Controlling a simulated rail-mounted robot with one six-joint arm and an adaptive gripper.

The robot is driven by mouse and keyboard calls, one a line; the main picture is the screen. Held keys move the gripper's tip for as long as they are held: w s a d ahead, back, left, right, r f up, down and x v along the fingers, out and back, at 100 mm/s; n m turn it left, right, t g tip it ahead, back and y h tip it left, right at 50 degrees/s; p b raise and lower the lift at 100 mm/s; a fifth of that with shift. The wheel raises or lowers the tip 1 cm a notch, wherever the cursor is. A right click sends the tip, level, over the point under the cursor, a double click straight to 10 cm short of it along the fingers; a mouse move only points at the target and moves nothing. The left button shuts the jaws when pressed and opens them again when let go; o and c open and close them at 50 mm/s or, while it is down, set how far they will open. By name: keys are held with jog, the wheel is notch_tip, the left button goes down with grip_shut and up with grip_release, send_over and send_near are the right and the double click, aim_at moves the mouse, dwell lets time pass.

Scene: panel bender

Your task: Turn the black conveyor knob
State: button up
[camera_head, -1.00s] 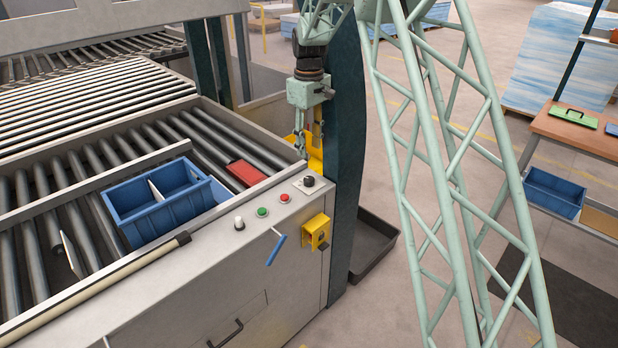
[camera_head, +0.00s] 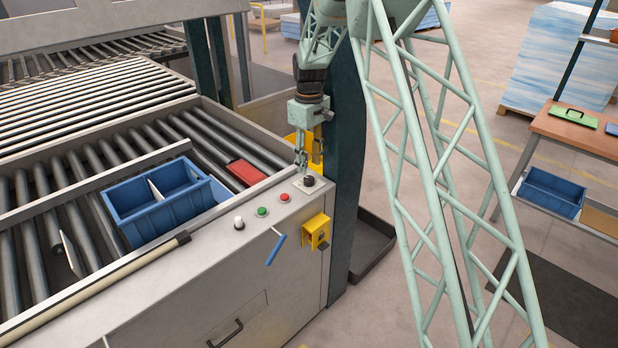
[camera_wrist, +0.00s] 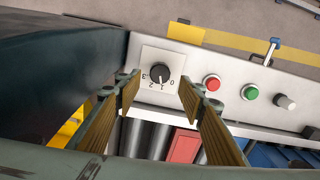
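The black conveyor knob (camera_wrist: 160,73) sits on a light square plate with position marks around it, on the machine's grey control panel. It also shows in the head view (camera_head: 308,181), at the panel's right end. My gripper (camera_head: 306,168) points down just above the knob and looks apart from it. In the wrist view, my gripper's two fingers (camera_wrist: 158,87) are spread wide with the knob between and a little beyond their tips. The gripper is open and empty.
Beside the knob are a red button (camera_head: 284,197), a green button (camera_head: 262,211) and a white knob (camera_head: 239,223). A blue-handled lever (camera_head: 276,248) and yellow bracket (camera_head: 317,232) stick out in front. A dark post (camera_head: 346,130) stands close to the right.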

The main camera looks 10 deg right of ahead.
aim_at(309, 178)
jog(key=shift+f, duration=3.35)
jog(key=c, duration=0.9)
